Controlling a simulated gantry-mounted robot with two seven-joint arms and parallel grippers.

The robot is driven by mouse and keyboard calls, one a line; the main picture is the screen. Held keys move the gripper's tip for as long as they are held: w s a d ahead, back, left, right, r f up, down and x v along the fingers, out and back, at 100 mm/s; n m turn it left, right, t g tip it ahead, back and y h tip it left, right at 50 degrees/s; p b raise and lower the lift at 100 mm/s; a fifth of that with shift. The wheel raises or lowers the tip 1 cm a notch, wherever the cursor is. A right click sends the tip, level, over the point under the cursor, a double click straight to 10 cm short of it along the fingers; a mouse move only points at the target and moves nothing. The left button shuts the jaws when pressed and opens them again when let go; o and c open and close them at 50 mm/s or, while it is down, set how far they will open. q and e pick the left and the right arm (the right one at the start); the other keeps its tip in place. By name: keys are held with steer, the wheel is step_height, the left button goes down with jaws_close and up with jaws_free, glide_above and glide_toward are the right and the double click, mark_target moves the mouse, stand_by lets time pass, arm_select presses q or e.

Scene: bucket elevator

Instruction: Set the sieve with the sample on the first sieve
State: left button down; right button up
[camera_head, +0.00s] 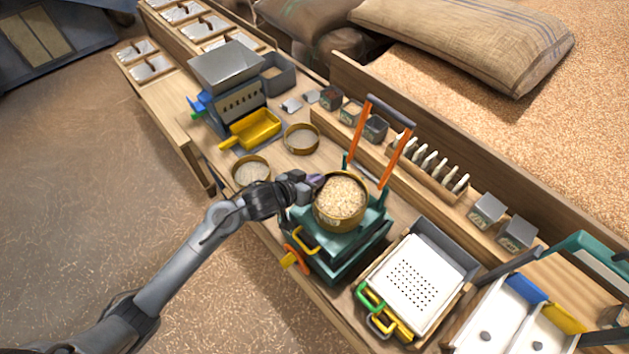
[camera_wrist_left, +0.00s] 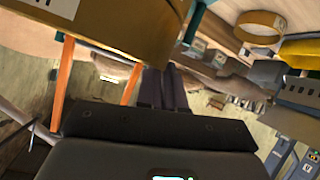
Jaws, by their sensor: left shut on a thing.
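The brass sieve with the sample (camera_head: 341,226) is full of pale grain. It is over the green shaker (camera_head: 345,247) in the head view; I cannot tell whether it touches the shaker or a sieve beneath. My left gripper (camera_head: 317,184) is shut on its left rim. In the left wrist view the sieve's brass wall (camera_wrist_left: 125,28) fills the upper left, by the dark fingers (camera_wrist_left: 165,88). Two other brass sieves stand on the bench, one at the back (camera_head: 301,140) and one nearer the left edge (camera_head: 251,172). My right gripper is not in view.
The shaker has an upright orange-sided handle frame (camera_head: 390,115) close behind the sieve. A grey hopper machine (camera_head: 228,80) with a yellow tray (camera_head: 252,130) stands at left. A white perforated tray (camera_head: 413,275) is at right. Small sample boxes line the back.

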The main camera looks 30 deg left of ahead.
arm_select(q)
steer(key=shift+f, duration=0.2)
steer(key=c, duration=1.3)
jaws_free()
steer(key=shift+o, duration=0.2)
steer(key=p+v, duration=0.2)
steer(key=v, duration=1)
steer(key=s+f+g+y, duration=0.1)
steer(key=s+f+g, duration=0.1)
steer(key=s, duration=0.4)
steer(key=s+d+f+g+y, duration=0.1)
steer(key=s+f+g, duration=0.2)
steer(key=s, duration=0.4)
steer(key=s+d+f+m+g+y, duration=0.1)
steer(key=s+f+g, duration=0.2)
steer(key=s, duration=0.4)
steer(key=shift+d+f+y, duration=0.25)
steer(key=shift+f+y, duration=0.05)
steer(key=shift+f, duration=0.5)
